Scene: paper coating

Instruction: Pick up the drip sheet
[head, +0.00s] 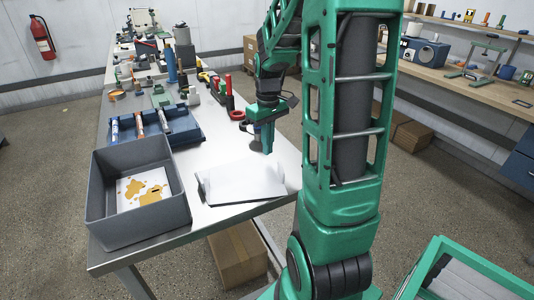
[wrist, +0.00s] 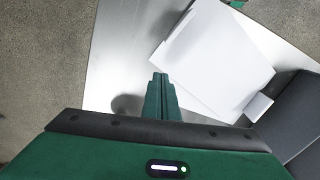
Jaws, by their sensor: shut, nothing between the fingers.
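A white sheet with yellow-brown stains (head: 143,190), which looks like the drip sheet, lies flat on the floor of a grey open bin (head: 140,233) at the near left of the table. My gripper (head: 267,150) points down above the table, to the right of the bin and well apart from the sheet. Its fingers (wrist: 160,78) are together with nothing between them. The stained sheet does not show in the wrist view; only part of the dark bin (wrist: 300,112) shows there at the right edge.
Plain white sheets (head: 242,184) lie on the table between the bin and my gripper; they also show in the wrist view (wrist: 215,62). A blue tray (head: 183,131) with several tubes stands behind the bin.

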